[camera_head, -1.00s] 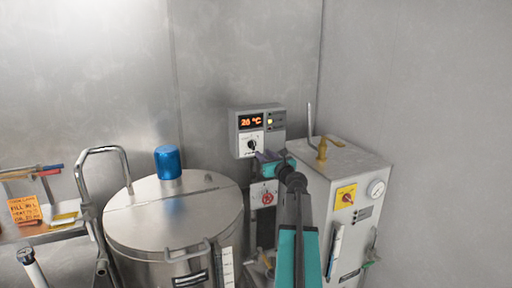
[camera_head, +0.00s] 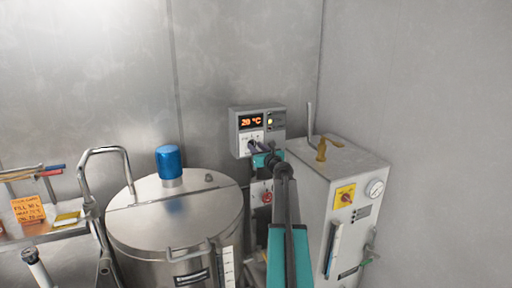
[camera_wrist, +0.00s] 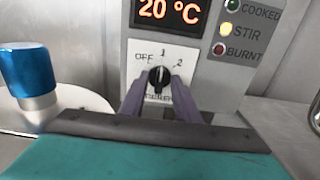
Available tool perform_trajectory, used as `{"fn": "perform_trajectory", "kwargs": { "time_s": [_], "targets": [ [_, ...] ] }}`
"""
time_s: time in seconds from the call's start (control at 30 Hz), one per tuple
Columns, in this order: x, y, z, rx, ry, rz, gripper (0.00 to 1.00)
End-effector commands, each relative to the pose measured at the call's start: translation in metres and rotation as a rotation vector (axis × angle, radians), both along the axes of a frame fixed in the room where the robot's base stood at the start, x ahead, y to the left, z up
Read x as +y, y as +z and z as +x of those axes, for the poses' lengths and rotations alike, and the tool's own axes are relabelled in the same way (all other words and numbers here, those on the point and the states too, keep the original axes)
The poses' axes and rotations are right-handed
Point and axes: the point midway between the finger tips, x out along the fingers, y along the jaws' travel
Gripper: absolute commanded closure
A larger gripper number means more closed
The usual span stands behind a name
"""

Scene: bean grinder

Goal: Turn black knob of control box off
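The grey control box (camera_head: 258,128) is on the back wall, with an orange 20 °C display. Its black knob (camera_wrist: 158,79) is on a white plate (camera_wrist: 147,54) marked OFF, 1 and 2. The knob's pointer is roughly upright, toward 1. In the wrist view my gripper (camera_wrist: 160,84) has its two purple fingers apart, one on each side of the knob. A narrow gap seems to show beside the knob; contact is unclear. In the head view my gripper (camera_head: 258,152) is at the box's lower front and partly covers the knob.
A steel kettle (camera_head: 140,222) with a blue cap (camera_head: 169,162) stands to the left. A white cabinet (camera_head: 318,188) with a yellow switch and gauge stands to the right. A red knob (camera_head: 267,198) is below the control box. Indicator lamps (camera_wrist: 225,29) are right of the display.

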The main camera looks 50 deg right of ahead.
Motion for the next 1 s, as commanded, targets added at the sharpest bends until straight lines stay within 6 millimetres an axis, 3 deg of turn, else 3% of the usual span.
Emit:
{"fn": "perform_trajectory", "kwargs": {
  "time_s": [0.4,0.6,1.0],
  "targets": [
    [-0.0014,-0.0004,0.0031,0.0,0.0,0.0,0.71],
    [-0.0014,-0.0004,0.003,0.0,-0.001,0.0,1.0],
    [-0.0013,-0.0018,0.003,0.012,-0.001,-0.031,1.0]
  ]
}}
